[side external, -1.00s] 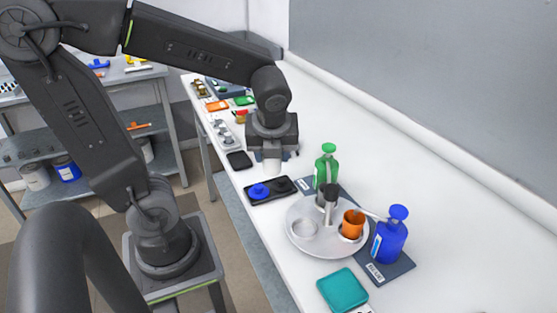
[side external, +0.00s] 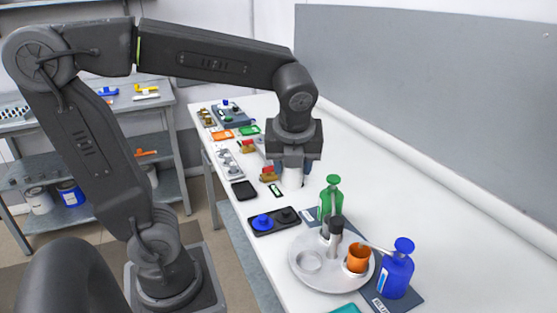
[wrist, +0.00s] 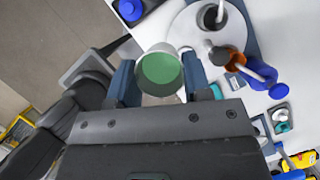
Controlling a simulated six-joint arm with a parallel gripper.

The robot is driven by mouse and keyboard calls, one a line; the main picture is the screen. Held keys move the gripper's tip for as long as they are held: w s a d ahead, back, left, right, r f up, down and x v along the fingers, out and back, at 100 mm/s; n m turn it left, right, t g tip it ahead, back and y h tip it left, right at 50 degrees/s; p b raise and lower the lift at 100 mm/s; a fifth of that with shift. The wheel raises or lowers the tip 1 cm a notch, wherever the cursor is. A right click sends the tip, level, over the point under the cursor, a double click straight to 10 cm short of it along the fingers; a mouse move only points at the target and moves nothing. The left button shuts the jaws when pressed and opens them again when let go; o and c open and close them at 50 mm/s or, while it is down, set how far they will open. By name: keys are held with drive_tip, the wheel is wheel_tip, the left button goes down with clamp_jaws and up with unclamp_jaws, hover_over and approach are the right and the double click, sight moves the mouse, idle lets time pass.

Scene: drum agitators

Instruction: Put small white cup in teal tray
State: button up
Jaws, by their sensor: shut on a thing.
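The small white cup (side external: 293,173) is between the fingers of my gripper (side external: 292,162), held above the table behind the black holder. In the wrist view the cup (wrist: 159,72) appears mouth toward the camera, with a green inside, between two blue-grey fingers. The fingers are shut on its sides. The teal tray (side external: 346,308) lies at the bottom edge of the side view, mostly cut off, well in front of my gripper. I cannot make it out surely in the wrist view.
A round white tray (side external: 301,281) holds an orange cup (side external: 358,258), a dark cylinder and a small clear dish. A green bottle (side external: 330,198) and a blue bottle (side external: 395,270) stand beside it. A black holder (side external: 268,219) with a blue knob lies left. Table at right is clear.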

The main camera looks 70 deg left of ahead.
drive_tip(key=d+m, duration=0.2)
drive_tip(key=d, duration=2)
drive_tip(key=shift+t+h, duration=0.3)
drive_tip(key=shift+t, duration=0.1)
drive_tip(key=shift+w+f, duration=0.2)
drive_tip(key=shift+f, duration=4)
drive_tip(key=shift+w+f, duration=0.15)
drive_tip(key=shift+f, duration=4)
drive_tip(key=shift+f, duration=0.45)
drive_tip(key=o, duration=1)
drive_tip(key=shift+o, duration=0.4)
